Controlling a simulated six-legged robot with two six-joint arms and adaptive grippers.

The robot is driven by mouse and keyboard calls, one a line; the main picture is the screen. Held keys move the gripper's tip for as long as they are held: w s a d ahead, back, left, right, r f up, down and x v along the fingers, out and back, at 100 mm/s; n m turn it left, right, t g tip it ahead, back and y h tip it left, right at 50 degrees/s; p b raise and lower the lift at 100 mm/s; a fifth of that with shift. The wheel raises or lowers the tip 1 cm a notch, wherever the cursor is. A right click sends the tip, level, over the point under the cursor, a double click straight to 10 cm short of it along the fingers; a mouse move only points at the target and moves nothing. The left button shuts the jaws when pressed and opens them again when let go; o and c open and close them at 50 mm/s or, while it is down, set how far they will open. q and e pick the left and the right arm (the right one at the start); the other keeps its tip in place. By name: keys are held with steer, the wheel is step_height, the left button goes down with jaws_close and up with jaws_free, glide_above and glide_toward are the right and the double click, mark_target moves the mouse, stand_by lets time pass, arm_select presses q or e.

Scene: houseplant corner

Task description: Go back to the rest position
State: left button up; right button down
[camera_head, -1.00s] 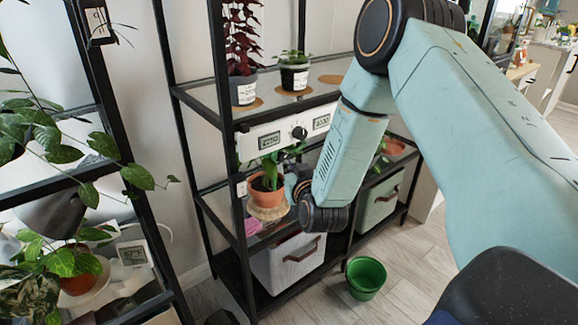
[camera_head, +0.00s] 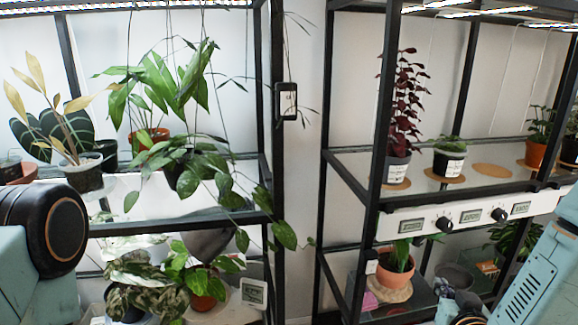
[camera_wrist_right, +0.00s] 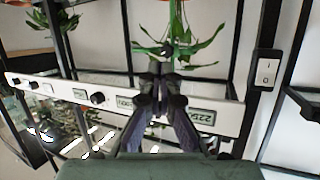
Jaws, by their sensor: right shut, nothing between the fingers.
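Green leaves (camera_wrist_right: 182,45) show beyond the fingertips. My left arm comes in at the left edge of the head view, and its gripper is out of view.
A white control panel (camera_head: 462,218) with knobs and displays runs along the right rack (camera_head: 375,150). Above it are a dark red plant (camera_head: 405,100), a small black pot (camera_head: 449,158) and an empty cork mat (camera_head: 492,170). The left rack (camera_head: 265,110) holds several plants with overhanging leaves.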

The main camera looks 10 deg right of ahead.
steer(key=s+a+f+n+g+y, duration=0.1)
steer(key=s+a+f+g+y, duration=0.3)
steer(key=s+a+f+g, duration=0.7)
steer(key=s+f+n+g, duration=0.1)
steer(key=s+f, duration=0.1)
steer(key=s, duration=0.4)
steer(key=s+a+f+g, duration=0.1)
steer(key=s+f, duration=0.2)
steer(key=s, duration=0.4)
steer(key=s+a+f+n+g+p, duration=0.1)
steer(key=s+f, duration=0.1)
steer(key=s, duration=0.5)
steer(key=shift+a+f+n, duration=0.25)
steer(key=shift+f+n, duration=0.05)
steer(key=shift+s, duration=0.15)
